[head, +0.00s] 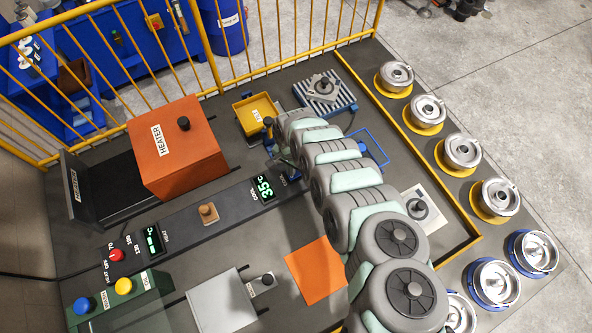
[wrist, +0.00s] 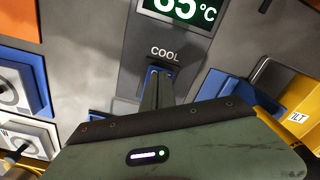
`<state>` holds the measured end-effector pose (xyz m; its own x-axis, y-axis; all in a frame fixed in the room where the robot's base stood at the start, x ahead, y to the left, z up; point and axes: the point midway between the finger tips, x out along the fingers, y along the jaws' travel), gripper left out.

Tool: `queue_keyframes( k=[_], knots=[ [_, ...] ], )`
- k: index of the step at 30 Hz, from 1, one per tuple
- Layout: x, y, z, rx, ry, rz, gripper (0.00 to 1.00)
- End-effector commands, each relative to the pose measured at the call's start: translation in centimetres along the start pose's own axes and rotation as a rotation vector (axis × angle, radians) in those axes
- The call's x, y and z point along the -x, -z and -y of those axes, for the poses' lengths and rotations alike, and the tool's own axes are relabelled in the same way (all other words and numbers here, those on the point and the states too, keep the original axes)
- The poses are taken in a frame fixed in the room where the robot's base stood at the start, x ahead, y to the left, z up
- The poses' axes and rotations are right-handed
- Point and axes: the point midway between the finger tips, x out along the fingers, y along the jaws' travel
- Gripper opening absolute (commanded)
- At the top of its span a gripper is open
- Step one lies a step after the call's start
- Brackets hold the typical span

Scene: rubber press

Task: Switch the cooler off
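The cooler's display (wrist: 182,8) glows green in the wrist view, its reading ending in 5 °C and partly cut off at the top. It also shows in the head view (head: 266,188), reading about 35. The "COOL" label (wrist: 165,53) is on the dark console (head: 207,213) beside the display. My gripper (wrist: 159,74) is just below this label, with its narrow fingers together. Small blue patches show at the fingertips; I cannot tell whether they are part of a switch or touched. The cooler's switch is not clearly visible, likely hidden by my fingers.
An orange heater block (head: 180,148) and a red heat knob (head: 117,255) are to the left. A yellow tray (head: 257,112) and a blue ribbed plate (head: 325,92) are behind my arm. Several metal wheels (head: 462,151) stand along the right. A yellow railing (head: 205,50) bounds the back.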

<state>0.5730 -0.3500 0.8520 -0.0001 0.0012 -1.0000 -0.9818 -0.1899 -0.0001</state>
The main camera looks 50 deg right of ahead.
Motion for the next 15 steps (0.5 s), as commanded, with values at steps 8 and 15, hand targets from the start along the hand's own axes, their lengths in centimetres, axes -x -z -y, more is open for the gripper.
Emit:
queue_keyframes(
  k=[8,15],
  knots=[
    [1.1,0.1,-0.1,-0.001,0.000,-0.002,0.00],
    [3.0,0.1,0.0,-0.001,0.001,-0.002,0.00]
  ],
)
